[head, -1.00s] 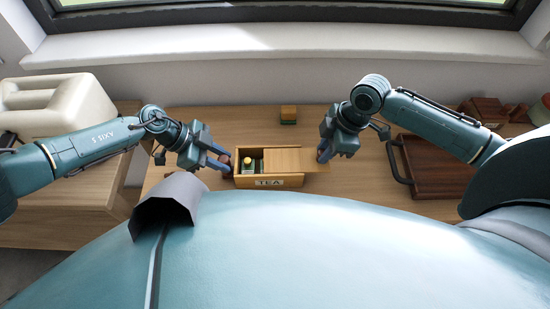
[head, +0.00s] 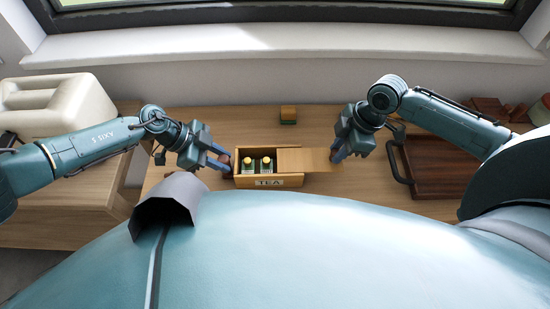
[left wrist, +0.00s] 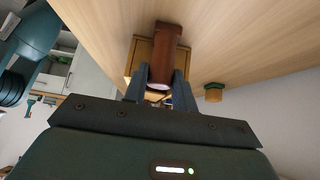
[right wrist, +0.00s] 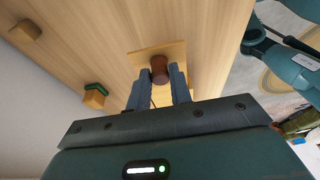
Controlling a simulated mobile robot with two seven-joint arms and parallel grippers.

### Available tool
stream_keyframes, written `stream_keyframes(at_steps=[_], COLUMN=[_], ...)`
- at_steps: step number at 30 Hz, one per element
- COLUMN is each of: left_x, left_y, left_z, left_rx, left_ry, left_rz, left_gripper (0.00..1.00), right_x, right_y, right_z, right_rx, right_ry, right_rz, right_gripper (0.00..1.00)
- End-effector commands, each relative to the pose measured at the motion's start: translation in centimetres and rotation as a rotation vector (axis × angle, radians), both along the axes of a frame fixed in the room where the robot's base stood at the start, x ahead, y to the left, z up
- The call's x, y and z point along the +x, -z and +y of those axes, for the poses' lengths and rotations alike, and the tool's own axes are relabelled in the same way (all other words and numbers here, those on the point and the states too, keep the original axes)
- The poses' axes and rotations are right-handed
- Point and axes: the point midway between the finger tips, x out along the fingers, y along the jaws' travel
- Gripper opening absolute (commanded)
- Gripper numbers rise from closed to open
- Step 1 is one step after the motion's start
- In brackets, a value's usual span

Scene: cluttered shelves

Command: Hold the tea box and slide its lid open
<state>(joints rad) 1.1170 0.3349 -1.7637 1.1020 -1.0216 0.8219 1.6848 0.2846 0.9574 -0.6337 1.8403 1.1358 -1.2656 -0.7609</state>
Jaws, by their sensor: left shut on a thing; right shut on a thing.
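The wooden tea box (head: 285,181), with a TEA label on its front, stands on the table. Its lid (head: 308,160) is slid partly off to the right and sticks out past the box's right end. My left gripper (head: 224,162) is shut at the box's left end, on a red-brown handle (left wrist: 166,45) in the left wrist view. My right gripper (head: 335,158) is shut on a brown knob (right wrist: 159,66) at the lid's right end, seen in the right wrist view.
A small wood-and-green block (head: 288,115) stands behind the box. A dark brown tray (head: 450,180) with a black handle lies to the right. A cream container (head: 60,105) stands at the left.

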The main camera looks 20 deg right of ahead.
Motion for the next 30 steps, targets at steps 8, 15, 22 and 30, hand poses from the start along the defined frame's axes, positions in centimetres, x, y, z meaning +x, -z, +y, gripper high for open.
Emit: stream_keyframes(at_steps=[8, 15, 22, 30], left_x=[0.11, 0.1, 0.1, 0.07], left_y=[0.06, 0.05, 0.06, 0.06], left_z=[0.19, 0.18, 0.18, 0.13], left_rx=[0.003, 0.003, 0.003, 0.003], left_ry=[-0.003, -0.003, -0.002, -0.001], left_rz=[-0.001, -0.001, -0.002, -0.001], left_gripper=[0.0, 0.0, 0.0, 0.0], right_x=[-0.04, -0.16, -0.23, -0.21], right_y=[0.01, 0.03, 0.05, 0.03], right_z=[-0.3, -0.68, -0.91, -0.81], right_rx=[-0.003, -0.004, -0.003, -0.001], right_ry=[0.001, 0.002, 0.002, 0.001], right_rz=[0.0, 0.002, 0.001, 0.001], right_gripper=[0.01, 0.01, 0.24, 0.46])
